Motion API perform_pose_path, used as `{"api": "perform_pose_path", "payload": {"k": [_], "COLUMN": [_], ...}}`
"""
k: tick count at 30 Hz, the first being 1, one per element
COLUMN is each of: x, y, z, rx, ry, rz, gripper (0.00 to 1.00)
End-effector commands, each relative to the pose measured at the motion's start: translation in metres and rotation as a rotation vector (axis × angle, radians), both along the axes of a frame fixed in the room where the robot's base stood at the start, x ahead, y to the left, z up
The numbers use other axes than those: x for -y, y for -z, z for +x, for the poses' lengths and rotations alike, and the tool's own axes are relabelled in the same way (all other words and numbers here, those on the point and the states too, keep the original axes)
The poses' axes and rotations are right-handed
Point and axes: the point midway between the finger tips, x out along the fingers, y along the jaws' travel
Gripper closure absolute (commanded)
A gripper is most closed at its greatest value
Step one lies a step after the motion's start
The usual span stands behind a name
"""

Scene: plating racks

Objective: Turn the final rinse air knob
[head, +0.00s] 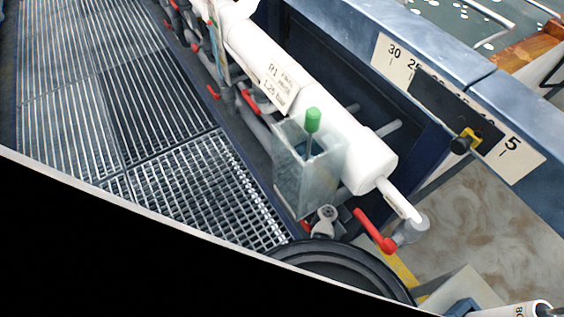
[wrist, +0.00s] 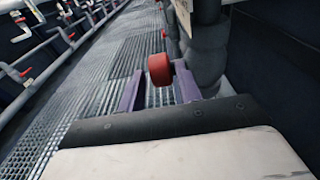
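My gripper (wrist: 157,75) is open, with a narrow gap visible on the knob's left. I cannot tell whether the right finger touches it. The gripper does not show in the head view, and I cannot pick out this same knob there. A thick white pipe (head: 318,118) there carries a tag (head: 279,88) reading "R1" and "1.25 bar"; its middle line is too small to read.
A red lever valve (head: 375,231) sits at the white pipe's near end. A clear box (head: 305,175) with a green-topped stick stands beside the pipe. Metal grating (head: 190,185) covers the walkway at left. A blue beam (head: 450,55) with a numbered scale runs along the right.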

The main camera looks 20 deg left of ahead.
Motion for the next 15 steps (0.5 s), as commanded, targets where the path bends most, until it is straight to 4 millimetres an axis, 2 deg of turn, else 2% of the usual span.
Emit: {"api": "perform_pose_path", "payload": {"k": [1,6,15], "x": [0.011,0.042,0.072], "y": [-0.005,-0.009,-0.012], "z": [-0.008,-0.032,-0.056], "rx": [-0.003,-0.002,0.000], "ry": [0.004,0.005,0.003], "rz": [-0.001,-0.002,0.000], "gripper": [0.65,0.65,0.65]}}
